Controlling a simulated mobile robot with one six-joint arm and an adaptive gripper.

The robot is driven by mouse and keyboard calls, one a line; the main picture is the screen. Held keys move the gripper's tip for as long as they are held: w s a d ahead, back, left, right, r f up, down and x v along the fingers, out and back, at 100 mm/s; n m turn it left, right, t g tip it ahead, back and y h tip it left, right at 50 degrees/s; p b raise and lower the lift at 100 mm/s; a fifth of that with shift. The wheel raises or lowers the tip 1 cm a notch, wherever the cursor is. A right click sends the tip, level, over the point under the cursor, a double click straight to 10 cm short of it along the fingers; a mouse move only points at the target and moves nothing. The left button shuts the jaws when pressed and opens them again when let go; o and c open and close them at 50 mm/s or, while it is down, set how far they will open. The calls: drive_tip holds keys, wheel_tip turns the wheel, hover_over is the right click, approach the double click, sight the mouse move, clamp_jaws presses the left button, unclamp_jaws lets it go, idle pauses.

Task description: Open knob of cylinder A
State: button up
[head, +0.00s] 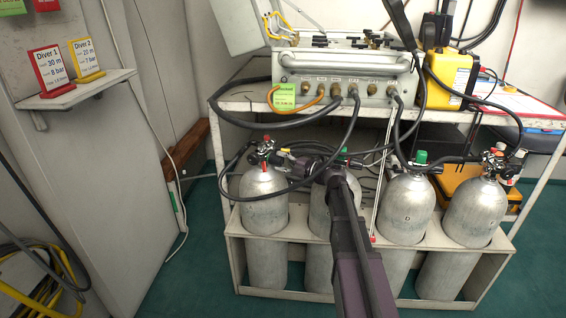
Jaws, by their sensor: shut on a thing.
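Several silver cylinders stand in a row in a low white rack, and no letter A is readable on any of them. The leftmost cylinder (264,196) has a valve with red and black parts (265,148) on top. The second cylinder (319,213) stands partly behind my arm. My gripper (300,167) points left at valve height, between the tops of these two cylinders. It is shut on a small part there, seemingly a valve knob. The fingertips and the held part are too small and overlapped to make out clearly.
The third cylinder (406,207) has a green-topped valve, and the rightmost cylinder (474,212) has red parts. Black hoses (237,118) loop from the grey air panel (340,88) down around the valves.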

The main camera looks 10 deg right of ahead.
drive_tip(key=shift+s+a+f, duration=0.1)
drive_tip(key=shift+s+a, duration=0.05)
drive_tip(key=shift+s, duration=0.05)
drive_tip(key=o, duration=1.1)
drive_tip(key=shift+o, duration=0.3)
drive_tip(key=shift+w, duration=0.1)
